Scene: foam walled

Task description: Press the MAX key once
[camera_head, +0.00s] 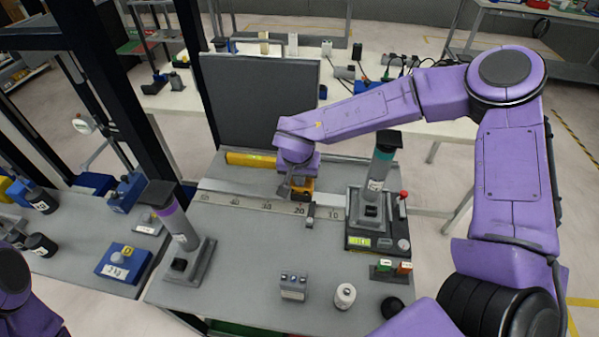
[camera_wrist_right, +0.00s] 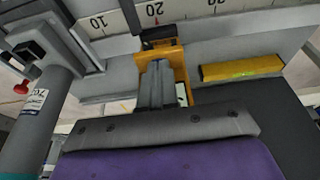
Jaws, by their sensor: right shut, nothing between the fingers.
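No key lettered MAX can be made out in either view. My right gripper (camera_head: 284,191) is shut and empty, reaching down at the ruled rail (camera_head: 238,204) on the bench. In the right wrist view its closed fingers (camera_wrist_right: 157,82) are over an orange-yellow block (camera_wrist_right: 177,62) with a dark part at its rail end. This block (camera_head: 303,185) shows partly behind the gripper in the head view; I cannot tell whether they touch. A small grey box with buttons (camera_head: 293,287) sits at the bench front. My left gripper is out of view.
A column stand with a green display (camera_head: 360,242) is right of the rail; another stand (camera_head: 186,265) is at the left. A yellow bar (camera_head: 250,159) lies behind the rail, before a dark upright panel (camera_head: 262,100). A white cylinder (camera_head: 345,296) stands at the front.

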